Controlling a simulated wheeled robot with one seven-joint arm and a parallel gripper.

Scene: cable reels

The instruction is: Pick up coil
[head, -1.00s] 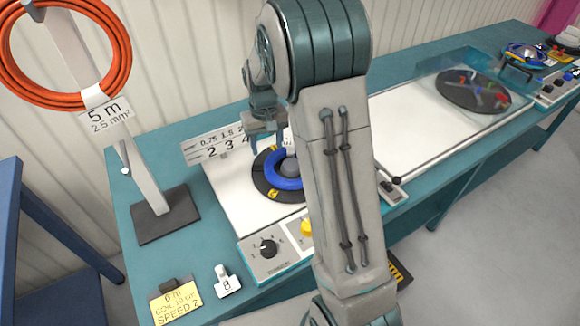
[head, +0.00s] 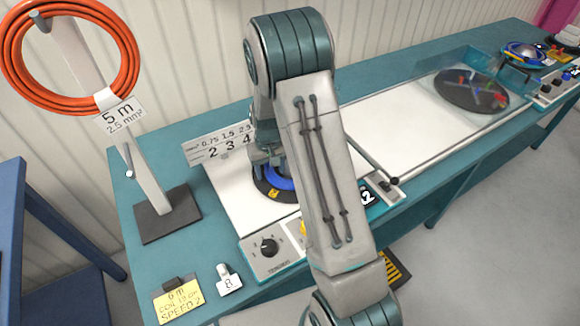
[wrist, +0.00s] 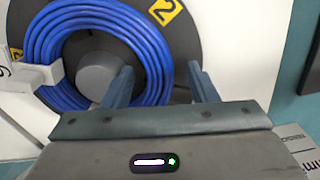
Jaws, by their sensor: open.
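A blue coil (head: 280,178) lies on a dark round disc (head: 268,193) on the bench machine, partly hidden by my arm in the head view. In the wrist view the blue coil (wrist: 152,58) circles a grey hub (wrist: 98,74), with a white tag (wrist: 35,76) on its left side. My gripper (wrist: 159,76) is open, pointing down at the coil's near right side. One finger shows inside the ring near the hub, the other outside it. The gripper (head: 265,160) also shows low over the disc in the head view. I cannot tell whether it touches the coil.
An orange coil (head: 131,73) hangs on a stand (head: 160,195) at left, tagged 5 m. A number plate (head: 222,146) stands behind the disc. A control box with a knob (head: 269,246) and a yellow note (head: 178,301) are in front. A covered turntable (head: 470,92) is at right.

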